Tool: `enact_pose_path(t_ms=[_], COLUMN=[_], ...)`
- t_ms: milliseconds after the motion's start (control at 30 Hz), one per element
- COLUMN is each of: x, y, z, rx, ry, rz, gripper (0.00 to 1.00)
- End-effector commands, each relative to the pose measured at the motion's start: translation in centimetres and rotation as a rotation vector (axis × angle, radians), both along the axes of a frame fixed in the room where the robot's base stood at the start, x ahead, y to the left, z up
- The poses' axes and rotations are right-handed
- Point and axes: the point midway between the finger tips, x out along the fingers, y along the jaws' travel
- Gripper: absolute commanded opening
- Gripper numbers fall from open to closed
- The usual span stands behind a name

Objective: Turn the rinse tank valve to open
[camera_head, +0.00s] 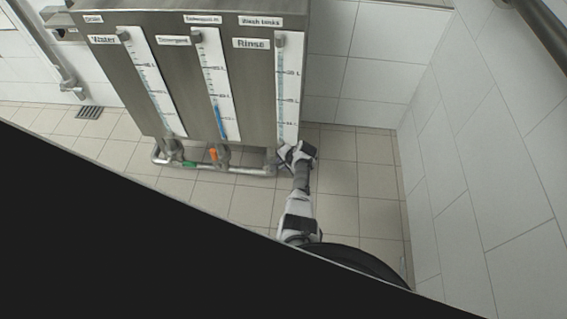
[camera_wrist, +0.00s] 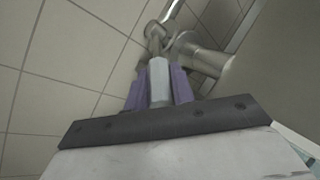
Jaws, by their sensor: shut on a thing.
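The rinse tank is the right section of the steel tank unit, marked by a "Rinse" label (camera_head: 258,43) and a tall white level gauge (camera_head: 288,85). In the head view my gripper (camera_head: 293,158) is at the unit's lower right corner, hiding the rinse valve there. In the wrist view my gripper (camera_wrist: 158,88) has its two purple fingers on either side of a pale grey valve handle (camera_wrist: 158,72), shut on it. The handle points from the metal valve body and pipe (camera_wrist: 185,48) toward my gripper.
A green valve handle (camera_head: 189,164) and an orange one (camera_head: 213,154) sit on the pipes under the water and detergent sections. A horizontal pipe (camera_head: 235,170) runs below the unit. A tiled wall (camera_head: 480,170) stands at the right, with free floor (camera_head: 365,180) before it.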

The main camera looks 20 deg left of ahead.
Motion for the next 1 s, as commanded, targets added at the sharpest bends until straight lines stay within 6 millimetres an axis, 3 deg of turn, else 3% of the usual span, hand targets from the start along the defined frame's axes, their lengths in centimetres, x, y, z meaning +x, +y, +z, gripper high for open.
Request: enact_pose_path(t_ms=[133, 167, 333, 667, 1000], x=[0.1, 0.1, 0.0, 0.0, -1.0], y=[0.0, 0.0, 0.0, -0.2, -2.4], z=[0.0, 0.0, 0.0, 0.3, 4.7], rx=[0.001, 0.001, 0.001, 0.001, 0.001], ry=[-0.001, -0.001, 0.0, 0.0, -0.002], rz=[-0.001, -0.001, 0.0, 0.0, -0.002], gripper=[0.0, 0.26, 0.46, 0.46, 0.46])
